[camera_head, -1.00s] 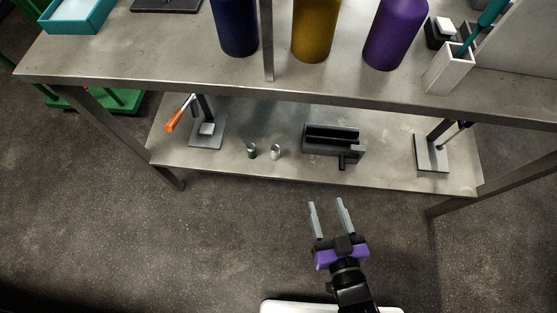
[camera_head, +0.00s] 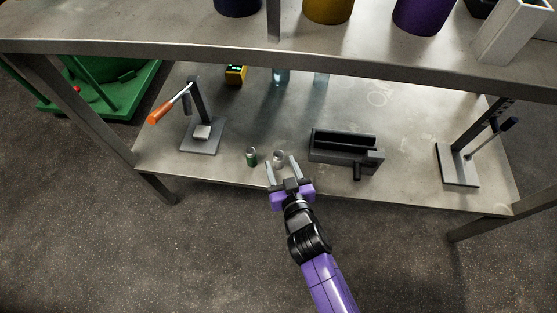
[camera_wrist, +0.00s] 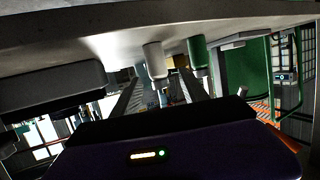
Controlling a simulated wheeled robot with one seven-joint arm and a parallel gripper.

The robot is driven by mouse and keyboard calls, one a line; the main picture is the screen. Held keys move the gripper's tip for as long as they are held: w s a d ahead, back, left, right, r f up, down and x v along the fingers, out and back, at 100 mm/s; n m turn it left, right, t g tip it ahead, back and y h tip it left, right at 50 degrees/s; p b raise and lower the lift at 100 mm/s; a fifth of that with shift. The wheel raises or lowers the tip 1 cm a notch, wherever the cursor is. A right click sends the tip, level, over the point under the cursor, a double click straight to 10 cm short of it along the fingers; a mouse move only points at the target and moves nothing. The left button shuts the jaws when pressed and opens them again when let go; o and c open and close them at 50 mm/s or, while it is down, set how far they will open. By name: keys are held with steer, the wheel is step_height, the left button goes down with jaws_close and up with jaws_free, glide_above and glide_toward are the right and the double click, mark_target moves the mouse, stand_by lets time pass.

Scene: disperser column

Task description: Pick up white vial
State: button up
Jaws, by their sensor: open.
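The white vial (camera_head: 279,154) stands upright on the lower shelf (camera_head: 225,172) near its front edge. A green vial (camera_head: 251,157) stands just to its left. My gripper (camera_head: 281,161) is open and empty at the shelf's front edge, its fingers pointing at the white vial. In the wrist view, which appears upside down, the white vial (camera_wrist: 154,58) lines up with the gap between the fingers (camera_wrist: 158,75). The green vial (camera_wrist: 198,52) is outside the gap to the right. I cannot tell whether the fingertips reach past the white vial.
A dark grey block with a slot (camera_head: 345,150) stands right of the vials. An orange-handled press (camera_head: 203,132) stands to the left, another stand (camera_head: 459,165) to the far right. The upper shelf (camera_head: 150,45) hangs above. The floor in front is clear.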

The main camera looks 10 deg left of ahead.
mark_target(280, 160)
steer(key=b+x, duration=0.1)
steer(key=x, duration=0.3)
steer(key=shift+r, duration=0.1)
jaws_close()
steer(key=shift+r, duration=0.1)
